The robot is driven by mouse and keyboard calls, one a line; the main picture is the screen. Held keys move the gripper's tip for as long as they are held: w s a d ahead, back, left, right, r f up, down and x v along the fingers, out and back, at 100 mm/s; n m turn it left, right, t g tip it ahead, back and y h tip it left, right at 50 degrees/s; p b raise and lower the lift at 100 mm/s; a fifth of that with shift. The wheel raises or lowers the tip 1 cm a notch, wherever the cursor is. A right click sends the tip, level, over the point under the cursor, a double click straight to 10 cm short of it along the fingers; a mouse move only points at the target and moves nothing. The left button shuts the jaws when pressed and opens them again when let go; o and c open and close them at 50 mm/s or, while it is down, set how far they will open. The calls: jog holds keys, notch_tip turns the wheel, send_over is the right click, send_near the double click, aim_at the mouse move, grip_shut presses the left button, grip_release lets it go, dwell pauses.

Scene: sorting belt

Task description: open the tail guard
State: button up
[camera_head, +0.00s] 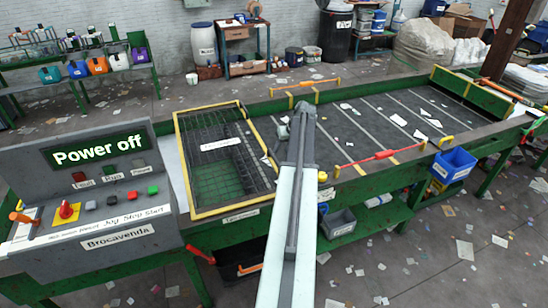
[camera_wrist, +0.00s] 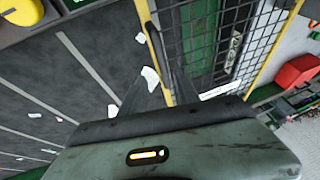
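The tail guard is a yellow-framed wire mesh panel (camera_head: 246,103) at the left end of the belt in the head view. It lies down over the tail end, with a white label on it. In the wrist view its mesh (camera_wrist: 267,30) fills the upper right, and a dark bar like a handle (camera_wrist: 157,48) runs along its near yellow edge. My gripper (camera_wrist: 163,75) points at that edge, its two dark fingers apart with nothing seen held between them. In the head view my arm ends over the belt, just right of the guard; the fingers are hard to make out there.
The dark belt (camera_head: 375,118) with white lines and scraps runs right from the guard. A red bar (camera_head: 378,156) stands along its near edge. The control panel (camera_head: 95,190) at left reads "Power off". A blue bin (camera_head: 453,164) hangs at the near right side.

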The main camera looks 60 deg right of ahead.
aim_at(275, 158)
jog(key=b+x, duration=0.5)
jog(key=x, duration=0.2)
jog(key=shift+w+a, duration=0.1)
jog(key=shift+w, duration=0.05)
jog(key=shift+r, duration=0.2)
grip_shut()
dwell(0.7)
